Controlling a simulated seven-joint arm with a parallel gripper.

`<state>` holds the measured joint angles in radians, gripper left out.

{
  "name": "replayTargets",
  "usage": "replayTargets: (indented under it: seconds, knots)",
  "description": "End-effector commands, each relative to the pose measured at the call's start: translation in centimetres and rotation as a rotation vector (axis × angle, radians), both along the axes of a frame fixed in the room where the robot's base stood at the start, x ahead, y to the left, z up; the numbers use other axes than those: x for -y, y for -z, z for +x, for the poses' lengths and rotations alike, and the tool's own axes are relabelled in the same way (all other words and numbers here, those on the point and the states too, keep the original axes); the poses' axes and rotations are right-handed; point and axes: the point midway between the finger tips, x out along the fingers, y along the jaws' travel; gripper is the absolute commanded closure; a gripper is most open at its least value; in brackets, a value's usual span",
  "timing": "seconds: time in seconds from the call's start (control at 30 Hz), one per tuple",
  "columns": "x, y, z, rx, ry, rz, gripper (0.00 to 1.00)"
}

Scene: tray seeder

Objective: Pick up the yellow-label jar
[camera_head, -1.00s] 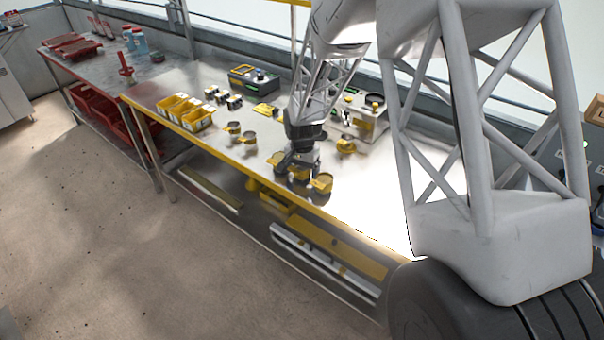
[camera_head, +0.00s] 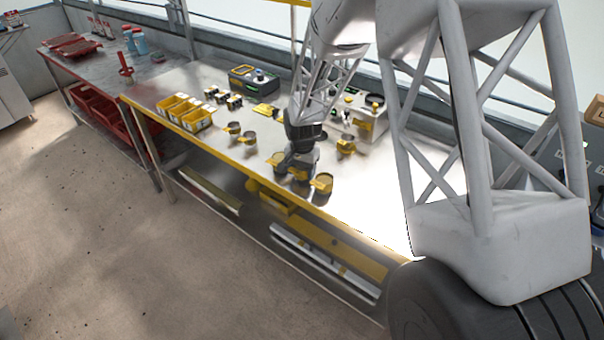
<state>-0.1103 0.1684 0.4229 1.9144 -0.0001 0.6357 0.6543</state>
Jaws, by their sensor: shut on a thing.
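My gripper (camera_head: 299,174) points down over the front part of the steel bench, and its fingers are shut on a small jar (camera_head: 298,175) with yellow on it. The fingers and wrist hide most of this jar. A yellow-topped jar (camera_head: 322,184) stands just to the right of the fingers, near the bench's front edge. Another yellow-topped jar (camera_head: 278,160) stands close on the left. At this size I cannot read labels or tell whether the held jar touches the bench.
Two small jars (camera_head: 241,134) stand further left, and another (camera_head: 346,144) stands behind to the right. Yellow bins (camera_head: 184,110) line the left end. A grey-green device (camera_head: 253,79) and a pale machine (camera_head: 364,115) stand at the back. Bare steel lies right of the jars.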

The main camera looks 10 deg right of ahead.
Motion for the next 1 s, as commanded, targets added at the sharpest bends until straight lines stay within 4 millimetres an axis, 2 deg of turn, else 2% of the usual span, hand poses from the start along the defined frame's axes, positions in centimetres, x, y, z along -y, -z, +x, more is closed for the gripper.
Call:
replayTargets:
  seconds: [0.37,1.0]
  knots:
    - [0.0,-0.9,0.0,0.001,0.0,0.0,0.71]
    - [0.0,-9.2,0.0,0.001,0.0,0.0,0.71]
